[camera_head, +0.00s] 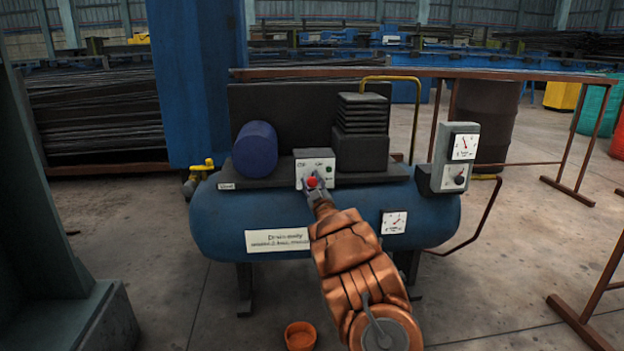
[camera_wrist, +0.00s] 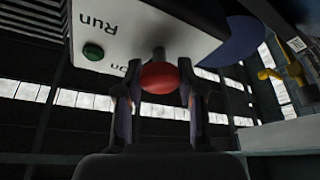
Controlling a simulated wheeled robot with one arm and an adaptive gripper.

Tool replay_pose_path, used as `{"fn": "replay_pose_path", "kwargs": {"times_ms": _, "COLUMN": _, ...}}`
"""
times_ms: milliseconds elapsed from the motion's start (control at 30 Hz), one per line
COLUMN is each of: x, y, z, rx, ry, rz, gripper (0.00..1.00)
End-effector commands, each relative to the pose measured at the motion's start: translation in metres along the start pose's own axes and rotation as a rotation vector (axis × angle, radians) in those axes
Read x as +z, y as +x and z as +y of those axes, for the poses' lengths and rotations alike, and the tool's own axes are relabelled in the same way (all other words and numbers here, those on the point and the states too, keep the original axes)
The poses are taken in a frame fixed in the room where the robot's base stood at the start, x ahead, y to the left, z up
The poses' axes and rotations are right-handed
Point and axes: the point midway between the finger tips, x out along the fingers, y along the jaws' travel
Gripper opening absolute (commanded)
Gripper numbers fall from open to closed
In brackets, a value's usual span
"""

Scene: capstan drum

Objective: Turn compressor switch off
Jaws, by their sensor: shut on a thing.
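The compressor (camera_head: 220,220) is a blue horizontal tank with a motor and pump on top. Its white switch box (camera_head: 318,161) stands at the top middle, and in the wrist view the box face (camera_wrist: 150,30) fills the upper part. A red ball knob (camera_head: 312,182) sits on a short stem at the box; it also shows in the wrist view (camera_wrist: 158,78), beside lettering that seems to read "On". My gripper (camera_head: 317,190) reaches the box from the front, and its two fingers (camera_wrist: 157,90) are shut on the red knob. The lever's exact position is hard to tell.
A green lamp (camera_wrist: 93,50) by "Run" is on the box. A gauge box (camera_head: 456,158) stands at the tank's right end, a yellow valve (camera_head: 202,168) at its left. An orange bowl (camera_head: 300,336) is on the floor below. Rusty railings (camera_head: 580,190) stand right.

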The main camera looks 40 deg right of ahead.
Motion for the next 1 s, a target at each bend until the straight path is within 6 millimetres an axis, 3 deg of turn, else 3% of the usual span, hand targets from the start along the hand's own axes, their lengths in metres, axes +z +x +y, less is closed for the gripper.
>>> {"fn": "replay_pose_path", "kwargs": {"times_ms": 1000, "x": 0.0025, "y": -0.001, "z": -0.002, "rx": -0.344, "ry": -0.833, "rz": -0.003, "gripper": 0.03}}
